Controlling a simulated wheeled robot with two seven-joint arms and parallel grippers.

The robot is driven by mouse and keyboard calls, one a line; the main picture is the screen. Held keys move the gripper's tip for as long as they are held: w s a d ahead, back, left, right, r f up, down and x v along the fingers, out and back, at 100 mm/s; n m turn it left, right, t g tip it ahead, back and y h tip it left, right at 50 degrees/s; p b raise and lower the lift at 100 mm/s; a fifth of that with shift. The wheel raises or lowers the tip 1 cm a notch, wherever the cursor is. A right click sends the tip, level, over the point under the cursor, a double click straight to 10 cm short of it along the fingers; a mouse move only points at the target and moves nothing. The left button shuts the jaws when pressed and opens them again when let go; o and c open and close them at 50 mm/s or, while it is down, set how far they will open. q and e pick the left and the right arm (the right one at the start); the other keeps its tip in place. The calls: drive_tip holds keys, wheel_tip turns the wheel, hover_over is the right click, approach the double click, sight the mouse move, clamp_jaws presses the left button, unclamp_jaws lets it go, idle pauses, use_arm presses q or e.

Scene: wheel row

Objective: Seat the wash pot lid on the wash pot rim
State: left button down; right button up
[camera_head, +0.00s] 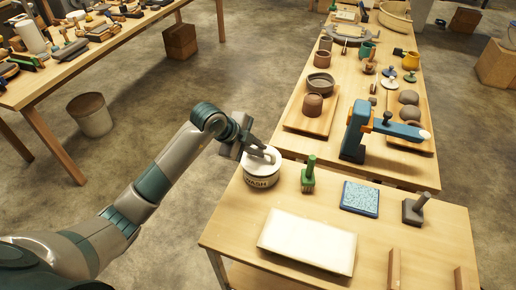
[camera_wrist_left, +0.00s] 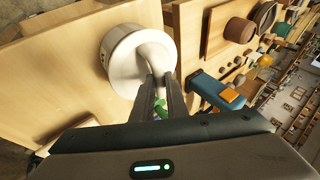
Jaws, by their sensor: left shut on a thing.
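The white wash pot (camera_head: 262,183), marked WASH, stands upright at the far left corner of the near table. The pale wash pot lid (camera_head: 258,157) is at the top of the pot; it also shows in the left wrist view as a round disc (camera_wrist_left: 126,58) with a curved handle. My left gripper (camera_head: 254,148) comes in from the upper left and is shut on the lid's handle. The lid looks close over the rim, but I cannot tell whether it rests fully on it. My right gripper is not in view.
A green-handled tool (camera_head: 308,177) stands just right of the pot. A blue patterned tile (camera_head: 360,198), a white slab (camera_head: 306,243) and a grey handled block (camera_head: 414,212) lie nearby. A blue and orange device (camera_head: 357,130) stands behind. A bin (camera_head: 92,115) is on the floor.

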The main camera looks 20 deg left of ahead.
use_arm(q)
drive_tip(key=shift+f, duration=0.45)
idle(0.8)
idle(0.4)
drive_tip(key=shift+f, duration=0.5)
idle(1.3)
idle(0.4)
idle(0.3)
drive_tip(key=c, duration=1.9)
unclamp_jaws()
drive_tip(key=shift+r, duration=0.15)
drive_tip(key=shift+p+v, duration=1.7)
drive_tip(key=shift+p, duration=0.05)
